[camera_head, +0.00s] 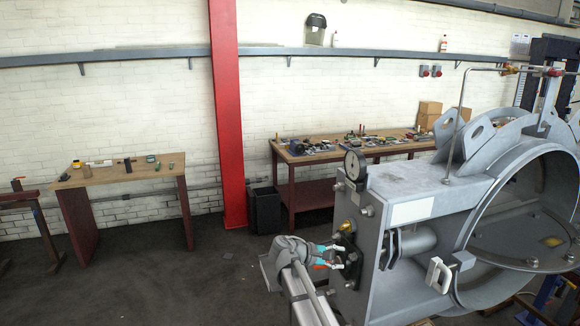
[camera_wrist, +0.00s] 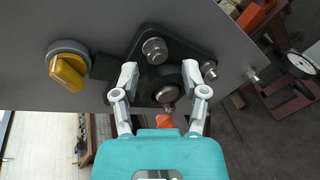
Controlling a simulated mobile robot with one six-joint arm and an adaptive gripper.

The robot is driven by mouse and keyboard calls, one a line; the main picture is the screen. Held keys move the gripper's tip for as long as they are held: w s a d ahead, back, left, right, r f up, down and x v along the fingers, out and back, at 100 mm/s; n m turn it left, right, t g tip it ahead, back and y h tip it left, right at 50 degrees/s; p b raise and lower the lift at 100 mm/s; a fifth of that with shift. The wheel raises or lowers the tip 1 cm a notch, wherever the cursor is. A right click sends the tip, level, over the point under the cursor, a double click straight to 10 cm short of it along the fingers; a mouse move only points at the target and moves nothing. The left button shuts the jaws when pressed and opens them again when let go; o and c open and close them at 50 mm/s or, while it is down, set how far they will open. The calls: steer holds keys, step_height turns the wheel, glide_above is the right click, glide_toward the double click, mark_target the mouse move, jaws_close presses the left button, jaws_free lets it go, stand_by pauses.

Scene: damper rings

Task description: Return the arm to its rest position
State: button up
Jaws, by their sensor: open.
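My gripper (camera_head: 338,255) is at the left face of the large grey machine (camera_head: 410,220) in the head view. In the wrist view, my gripper (camera_wrist: 160,88) is open, with its two white fingers apart in front of a dark plate with bolts (camera_wrist: 150,50) on the machine's grey face. Nothing shows held between the fingers. An orange piece (camera_wrist: 165,120) shows behind the gripper's body. I cannot tell whether the fingers touch the plate.
A yellow knob (camera_wrist: 68,72) sticks out left of the fingers. A small table (camera_head: 130,173), a red column (camera_head: 228,120), a black bin (camera_head: 265,210) and a workbench (camera_head: 300,158) stand behind. Open floor lies left.

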steer(key=s+d+f+m+g+y, duration=0.3)
steer(key=s+d+f+m+y, duration=0.2)
steer(key=s+f+y, duration=0.5)
steer(key=s+a+f+m+y, duration=0.1)
steer(key=s+m+y, duration=0.1)
steer(key=s, duration=0.4)
steer(key=s+a+f+m+y, duration=0.1)
steer(key=s+a+m, duration=0.1)
steer(key=s, duration=0.3)
steer(key=shift+s+a+f+m+y, duration=0.15)
steer(key=shift+s+f+m+y, duration=0.2)
steer(key=shift+m, duration=0.35)
steer(key=shift+r, duration=0.1)
